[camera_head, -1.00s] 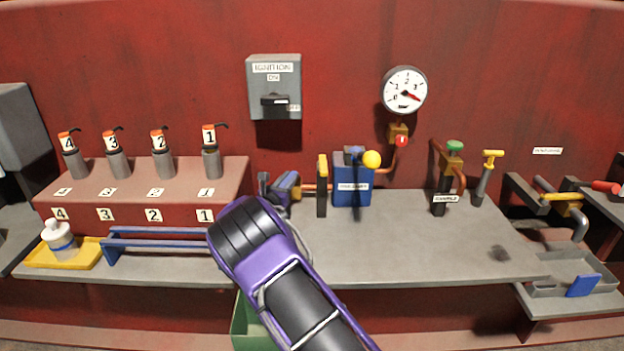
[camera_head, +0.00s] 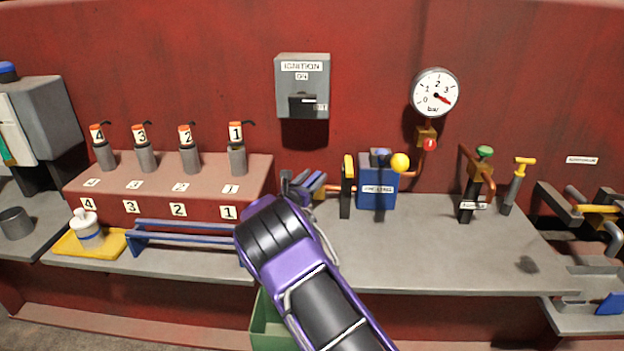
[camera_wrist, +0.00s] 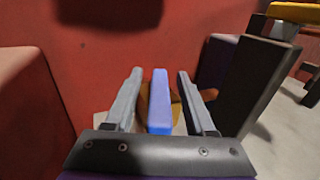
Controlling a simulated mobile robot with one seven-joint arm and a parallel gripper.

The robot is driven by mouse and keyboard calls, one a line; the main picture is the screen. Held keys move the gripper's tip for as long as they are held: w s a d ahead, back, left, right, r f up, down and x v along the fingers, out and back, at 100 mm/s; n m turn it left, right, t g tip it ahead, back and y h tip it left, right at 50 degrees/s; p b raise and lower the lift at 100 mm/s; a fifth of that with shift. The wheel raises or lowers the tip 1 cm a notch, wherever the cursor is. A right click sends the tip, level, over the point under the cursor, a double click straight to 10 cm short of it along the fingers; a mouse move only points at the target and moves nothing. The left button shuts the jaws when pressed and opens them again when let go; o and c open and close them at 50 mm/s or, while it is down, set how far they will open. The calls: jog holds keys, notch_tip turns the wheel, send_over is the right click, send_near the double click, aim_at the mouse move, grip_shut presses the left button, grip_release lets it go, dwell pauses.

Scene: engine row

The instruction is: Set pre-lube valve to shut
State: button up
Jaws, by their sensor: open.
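A blue lever handle (camera_wrist: 160,100) stands between my two open fingers in the wrist view, with a gap on each side. A brass valve body (camera_wrist: 149,108) and copper pipe show partly behind it. This appears to be the pre-lube valve, but no label on it is visible. In the head view my gripper (camera_head: 312,184) is at the copper pipe left of the blue box, and my wrist hides most of the valve. My gripper (camera_wrist: 158,98) is open around the handle, apparently not touching it.
A black post with a yellow top (camera_head: 347,185) stands close right of my gripper. The blue box (camera_head: 377,196) with a yellow knob is beyond it. The engine block (camera_head: 150,210) with several numbered injectors is left. The bench (camera_head: 430,250) is clear at right front.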

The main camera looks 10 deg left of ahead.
jog(key=v, duration=1.7)
jog(key=shift+s+p, duration=0.2)
jog(key=shift+p, duration=0.2)
